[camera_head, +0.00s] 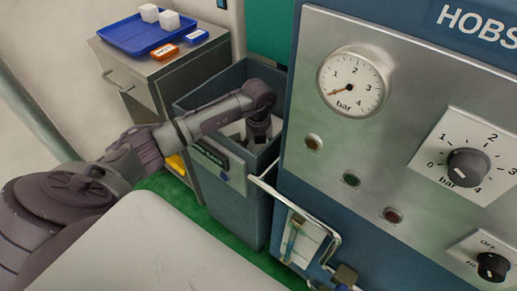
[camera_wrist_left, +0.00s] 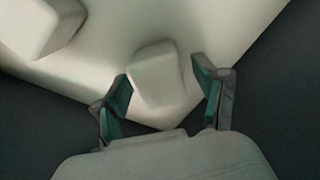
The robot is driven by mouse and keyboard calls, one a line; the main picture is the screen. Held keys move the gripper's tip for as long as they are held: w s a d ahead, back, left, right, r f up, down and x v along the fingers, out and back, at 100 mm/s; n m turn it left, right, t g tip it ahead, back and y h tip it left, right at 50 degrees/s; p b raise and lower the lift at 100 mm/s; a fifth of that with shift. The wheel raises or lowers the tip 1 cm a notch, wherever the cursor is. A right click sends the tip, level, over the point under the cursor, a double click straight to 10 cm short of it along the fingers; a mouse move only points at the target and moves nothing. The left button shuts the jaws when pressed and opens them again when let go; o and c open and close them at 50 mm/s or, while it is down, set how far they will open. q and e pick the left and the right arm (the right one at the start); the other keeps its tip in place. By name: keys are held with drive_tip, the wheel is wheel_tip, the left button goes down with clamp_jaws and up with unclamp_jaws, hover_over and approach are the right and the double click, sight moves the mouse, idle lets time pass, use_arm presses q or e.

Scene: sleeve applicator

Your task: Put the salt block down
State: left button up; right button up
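My left arm reaches into a tall grey-blue bin (camera_head: 248,203), and its gripper (camera_head: 258,138) is down inside the opening. In the left wrist view the left gripper (camera_wrist_left: 163,90) is open. A white salt block (camera_wrist_left: 158,75) lies between its teal-padded fingers, with narrow gaps on both sides. A second white block (camera_wrist_left: 40,22) shows at the upper left of that view. Pale surfaces show inside the bin around the gripper. Whether the block between the fingers rests on the pale surface is hard to tell. My right gripper is not in view.
A blue tray (camera_head: 134,38) with two white blocks (camera_head: 169,20) stands on a grey cabinet (camera_head: 175,70) at the back left, beside small orange and blue boxes. A large panel with a pressure gauge (camera_head: 352,82) and a bent rail (camera_head: 325,255) stands right of the bin.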

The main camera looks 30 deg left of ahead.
sight(259, 148)
use_arm(q)
drive_tip(key=shift+r, duration=0.3)
wheel_tip(259, 148, up, 6)
drive_tip(key=shift+r+p, duration=0.15)
drive_tip(key=shift+p, duration=0.75)
drive_tip(key=shift+r+p, duration=0.5)
drive_tip(key=shift+r, duration=2.25)
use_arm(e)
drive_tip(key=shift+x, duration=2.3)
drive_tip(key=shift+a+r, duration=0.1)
